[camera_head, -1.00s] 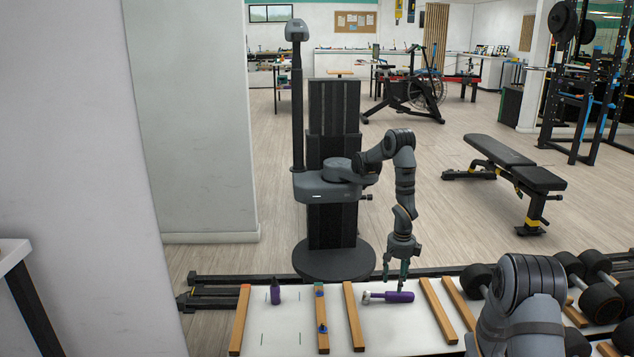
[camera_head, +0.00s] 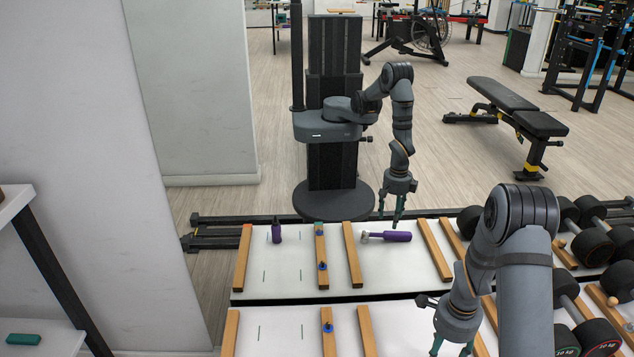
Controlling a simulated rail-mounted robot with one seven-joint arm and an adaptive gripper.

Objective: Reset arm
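My arm comes in at the lower right. My gripper (camera_head: 452,349) hangs at the bottom edge, pointing down. Its fingers look spread and are partly cut off by the frame. Behind, what looks like a mirror image of my robot shows the arm bent with the gripper pointing down, fingers apart and nothing visible between them. In that image, a purple-handled tool (camera_head: 390,236) lies on the white shelf just below the fingertips, apparently untouched.
The white shelf (camera_head: 280,331) has wooden dividers and a small blue item (camera_head: 328,327). A purple bottle (camera_head: 276,231) stands in the reflected part. Dumbbells (camera_head: 603,336) crowd the right. A side shelf holding a green block (camera_head: 23,339) stands at the left.

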